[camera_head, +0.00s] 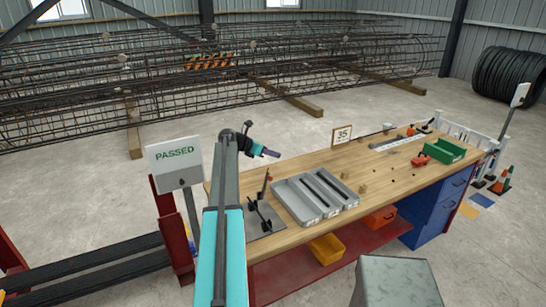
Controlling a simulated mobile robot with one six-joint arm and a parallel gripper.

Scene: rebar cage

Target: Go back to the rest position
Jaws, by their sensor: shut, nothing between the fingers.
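My arm rises from the bottom of the view, teal and dark grey, and bends right at its top. My gripper (271,153) is at the end of the short wrist, small in the view. It is shut and holds nothing. It appears in front of the floor beyond the back left edge of the wooden workbench (385,168), apart from any object. Its fingers are too small to make out in detail.
Grey trays (283,194) and a dark fixture (262,218) sit on the bench's left end. A green bin (445,150) and red object (420,160) lie farther right. A "PASSED" sign (175,154) stands left of my arm. Rebar cages (200,75) fill the back.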

